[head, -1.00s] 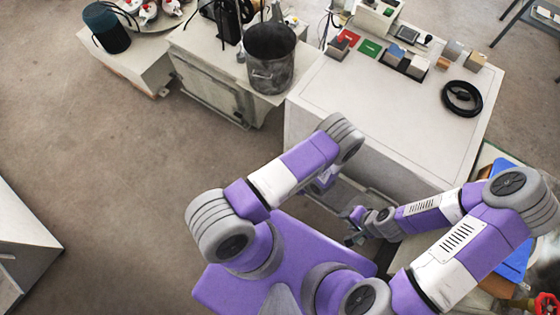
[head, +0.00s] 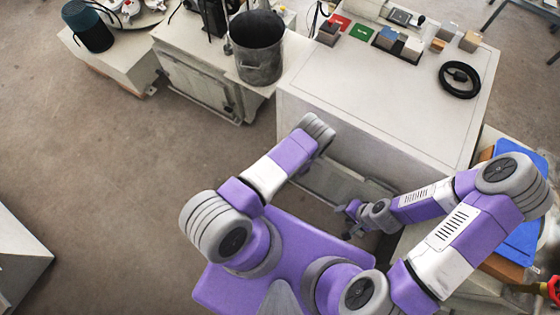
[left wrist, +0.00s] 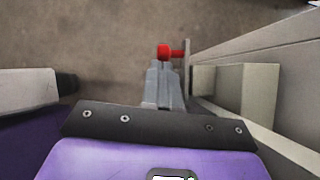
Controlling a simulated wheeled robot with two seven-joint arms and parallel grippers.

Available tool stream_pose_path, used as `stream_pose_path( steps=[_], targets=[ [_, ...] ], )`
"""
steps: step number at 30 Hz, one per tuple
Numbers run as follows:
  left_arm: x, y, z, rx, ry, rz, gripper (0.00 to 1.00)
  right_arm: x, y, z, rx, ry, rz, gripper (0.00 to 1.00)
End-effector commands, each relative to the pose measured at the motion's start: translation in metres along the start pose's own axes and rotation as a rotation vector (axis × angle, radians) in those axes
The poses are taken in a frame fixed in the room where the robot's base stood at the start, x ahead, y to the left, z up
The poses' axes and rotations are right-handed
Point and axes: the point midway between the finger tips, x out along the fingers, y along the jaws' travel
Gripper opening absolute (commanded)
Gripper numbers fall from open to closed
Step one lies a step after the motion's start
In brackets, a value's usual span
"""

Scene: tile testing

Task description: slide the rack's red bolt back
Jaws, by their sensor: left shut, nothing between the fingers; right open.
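The red bolt (left wrist: 168,51) shows at the top middle of the left wrist view. It has a rounded red knob and a short red stem running right to the edge of an upright grey plate (left wrist: 187,75), which seems to be part of the rack. My left gripper (left wrist: 164,68) is shut and empty. Its fingertips are just below the knob in the picture; I cannot tell whether they touch it. In the head view my left forearm hides the left gripper, and I cannot make out the bolt. My right gripper (head: 350,220) is open and empty, low in front of the white cabinet.
A blue board (head: 520,240) lies at the right.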

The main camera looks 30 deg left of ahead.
Motion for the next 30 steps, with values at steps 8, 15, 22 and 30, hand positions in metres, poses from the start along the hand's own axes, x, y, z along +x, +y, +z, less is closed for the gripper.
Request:
stream_pose_path(
  steps=[8, 15, 22, 30],
  targets=[
    [0.003, 0.000, 0.002, 0.000, 0.000, -0.001, 0.00, 0.001, 0.000, 0.000, 0.000, 0.000, 0.000, 0.43],
    [0.008, 0.001, 0.009, -0.001, 0.000, 0.000, 0.00, -0.001, 0.000, 0.000, 0.000, 0.000, 0.000, 0.43],
    [0.021, 0.004, 0.022, 0.002, -0.004, 0.002, 0.00, -0.003, -0.001, 0.000, 0.000, 0.000, 0.000, 0.43],
    [0.021, 0.005, 0.023, 0.002, -0.007, 0.004, 0.00, -0.003, -0.001, 0.000, 0.000, 0.000, 0.000, 0.43]
  ],
)
